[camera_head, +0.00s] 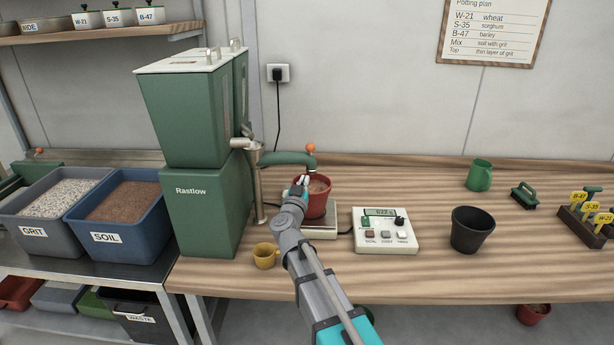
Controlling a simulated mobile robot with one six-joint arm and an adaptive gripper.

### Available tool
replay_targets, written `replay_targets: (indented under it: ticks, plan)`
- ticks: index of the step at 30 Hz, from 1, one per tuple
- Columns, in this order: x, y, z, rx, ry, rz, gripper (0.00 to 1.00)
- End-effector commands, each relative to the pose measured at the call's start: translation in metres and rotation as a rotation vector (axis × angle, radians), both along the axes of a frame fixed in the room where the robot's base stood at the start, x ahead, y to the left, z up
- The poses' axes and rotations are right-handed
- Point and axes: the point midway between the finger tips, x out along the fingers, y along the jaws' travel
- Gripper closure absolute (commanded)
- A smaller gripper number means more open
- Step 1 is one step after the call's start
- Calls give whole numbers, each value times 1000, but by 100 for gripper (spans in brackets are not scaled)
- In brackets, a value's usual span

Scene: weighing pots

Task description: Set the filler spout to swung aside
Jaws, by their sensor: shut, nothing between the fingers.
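The filler spout (288,158) is a green arm on a metal post (257,185) beside the green Rastlow machine (205,195). It reaches right, with its outlet end above the red pot (317,198). An orange knob (310,148) tops that end. The red pot holds brownish fill and stands on the scale (320,232). My gripper (304,181) is shut and empty, below the spout end at the pot's left rim. It hides part of the pot, and I cannot tell if it touches it.
The scale display (384,231) is right of the pot. A yellow mug (266,256) stands left of my arm. Grit bin (30,232) and soil bin (75,228) are left.

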Motion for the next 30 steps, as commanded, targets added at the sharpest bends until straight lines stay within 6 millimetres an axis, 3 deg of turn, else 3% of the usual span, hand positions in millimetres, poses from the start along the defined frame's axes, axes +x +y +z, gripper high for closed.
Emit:
replay_targets:
  ticks: [5, 19, 30]
  plan:
    - [-9, 0, -2, 0, 0, 0, 100]
    - [-8, -1, 0, -1, -1, 3, 100]
    - [1, -10, 30, -11, 2, 118, 100]
